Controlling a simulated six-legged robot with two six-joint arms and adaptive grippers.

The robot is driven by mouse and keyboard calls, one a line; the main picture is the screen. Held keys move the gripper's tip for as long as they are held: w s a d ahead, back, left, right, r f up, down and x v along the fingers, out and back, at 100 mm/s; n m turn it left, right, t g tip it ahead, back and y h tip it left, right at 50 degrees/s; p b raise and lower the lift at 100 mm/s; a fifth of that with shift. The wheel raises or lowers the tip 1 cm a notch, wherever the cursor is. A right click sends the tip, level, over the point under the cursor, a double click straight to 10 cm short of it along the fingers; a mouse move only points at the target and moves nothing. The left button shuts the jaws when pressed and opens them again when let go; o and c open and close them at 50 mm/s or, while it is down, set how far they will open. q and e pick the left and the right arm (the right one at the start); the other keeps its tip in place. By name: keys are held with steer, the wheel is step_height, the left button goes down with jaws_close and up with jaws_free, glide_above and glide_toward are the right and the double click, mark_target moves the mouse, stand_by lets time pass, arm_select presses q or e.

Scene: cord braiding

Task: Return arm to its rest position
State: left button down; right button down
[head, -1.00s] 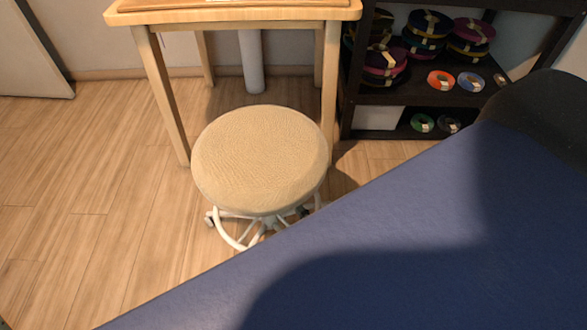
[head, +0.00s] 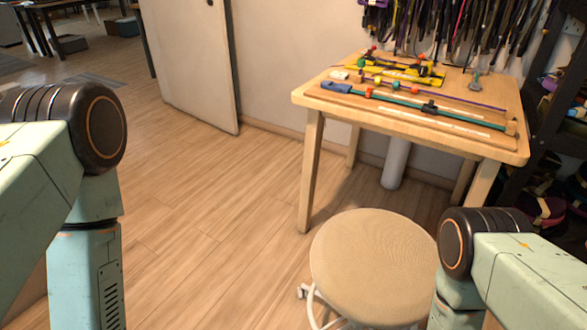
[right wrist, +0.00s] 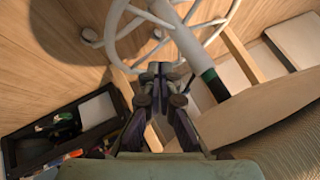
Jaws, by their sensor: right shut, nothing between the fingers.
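My right gripper (right wrist: 160,72) shows in the right wrist view, with its fingers together and nothing between them. It is apart from the white stool base (right wrist: 135,22) behind it. In the head view only links of my two arms show, the left arm at the left edge and the right arm at the lower right. Both hang down out of the frame, so neither gripper shows there. The wooden table (head: 312,97) stands at the back right with a braiding setup of coloured cords and clips (head: 420,103) on it.
A round beige stool (head: 370,255) stands before the table, close to my right arm. A dark shelf (head: 530,115) is at the right edge. Cords (head: 470,30) hang on the wall above the table. The wooden floor (head: 215,215) at centre left is clear.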

steer(key=s+a+r+n+g+p, duration=0.2)
steer(key=s+r+n+g, duration=0.6)
steer(key=s+r, duration=1)
steer(key=shift+s+r+p, duration=0.4)
steer(key=shift+s+p, duration=0.2)
steer(key=shift+p, duration=0.4)
steer(key=shift+s, duration=0.1)
